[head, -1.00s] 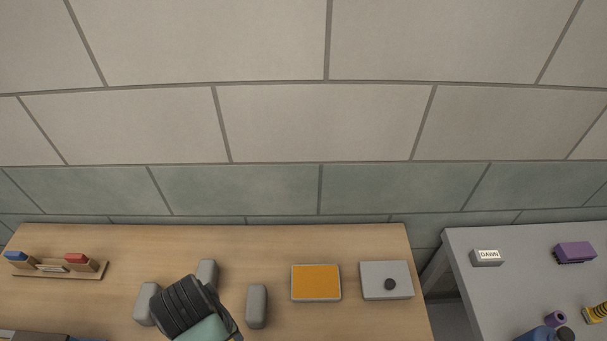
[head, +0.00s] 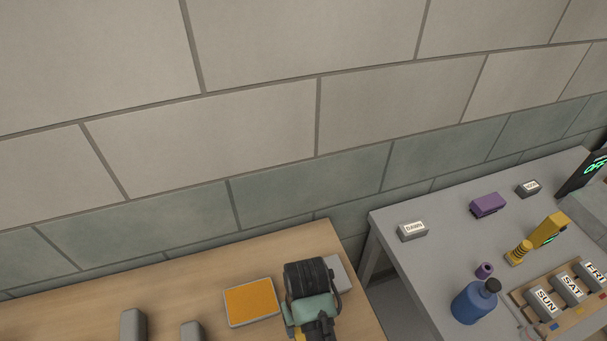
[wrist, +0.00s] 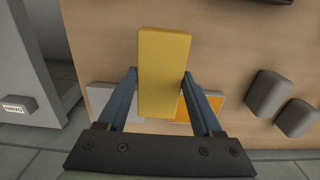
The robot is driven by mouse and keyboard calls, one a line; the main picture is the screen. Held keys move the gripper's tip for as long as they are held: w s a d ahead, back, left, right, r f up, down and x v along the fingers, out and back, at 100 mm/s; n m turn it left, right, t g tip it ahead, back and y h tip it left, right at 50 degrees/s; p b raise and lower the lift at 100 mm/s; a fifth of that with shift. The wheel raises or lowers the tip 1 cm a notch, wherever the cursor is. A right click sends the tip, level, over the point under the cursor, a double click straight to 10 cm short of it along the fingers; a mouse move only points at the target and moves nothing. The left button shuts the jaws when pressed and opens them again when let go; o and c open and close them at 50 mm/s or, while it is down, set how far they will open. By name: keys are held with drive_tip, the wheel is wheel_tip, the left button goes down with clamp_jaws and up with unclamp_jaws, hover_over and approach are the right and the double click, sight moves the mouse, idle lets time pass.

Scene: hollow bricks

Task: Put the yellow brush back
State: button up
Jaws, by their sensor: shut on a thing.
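The yellow brush (wrist: 163,60) shows in the wrist view as a plain yellow block, long side along the fingers; no bristles show. My gripper (wrist: 160,77) is shut on it, one blue finger on each side. The brush is above the wooden table, in front of a grey plate (wrist: 103,94) and an orange pad (wrist: 208,103). In the head view my arm covers most of the grey plate (head: 342,273), just right of the orange pad (head: 251,302). A little yellow shows at the arm's lower edge there; I cannot tell whether it is the brush.
Grey rounded blocks (head: 132,325) stand on the wooden table (head: 200,277) to the left. Across a gap on the right, a grey table (head: 400,262) holds a DAWN block (head: 412,231), a purple block (head: 487,204), a blue bottle (head: 474,302), a yellow device (head: 548,231) and a day-block rack (head: 540,318).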

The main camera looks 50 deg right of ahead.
drive_tip(key=shift+f, duration=3.55)
drive_tip(key=shift+f, duration=0.1)
drive_tip(key=o, duration=1.4)
drive_tip(key=shift+c, duration=0.2)
